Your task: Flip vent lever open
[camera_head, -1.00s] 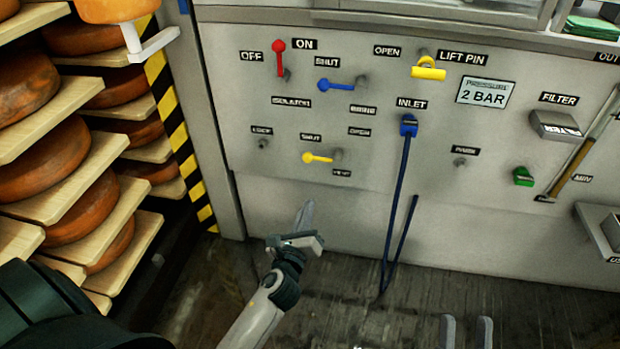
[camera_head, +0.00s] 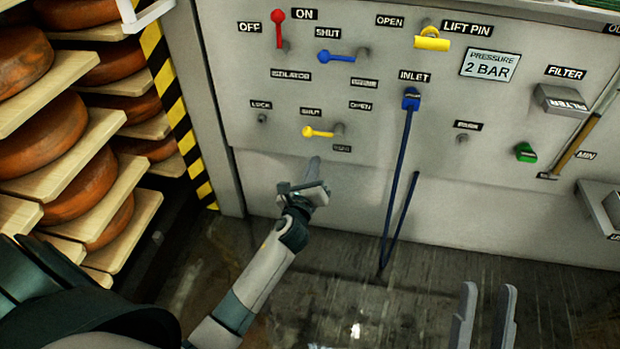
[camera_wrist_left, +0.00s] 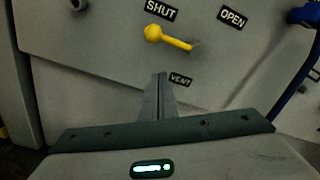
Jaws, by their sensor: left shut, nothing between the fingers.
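The yellow vent lever (camera_head: 318,132) is on the grey panel, its round knob pointing left toward the SHUT label (camera_head: 311,112). Its pivot is at the right end, below the OPEN label (camera_head: 360,106). In the left wrist view the lever (camera_wrist_left: 168,38) lies above the VENT label (camera_wrist_left: 180,80). My left gripper (camera_head: 314,163) is shut and empty, just below the lever and apart from it. In the left wrist view its closed fingers (camera_wrist_left: 159,82) point up toward the lever. My right gripper (camera_head: 484,318) shows at the bottom edge, with two fingers spaced apart.
A blue lever (camera_head: 336,56) and a red lever (camera_head: 278,28) sit higher on the panel. A blue hose (camera_head: 399,180) hangs from the inlet to the right. Shelves of cheese wheels (camera_head: 50,135) stand at left behind a striped post (camera_head: 176,105).

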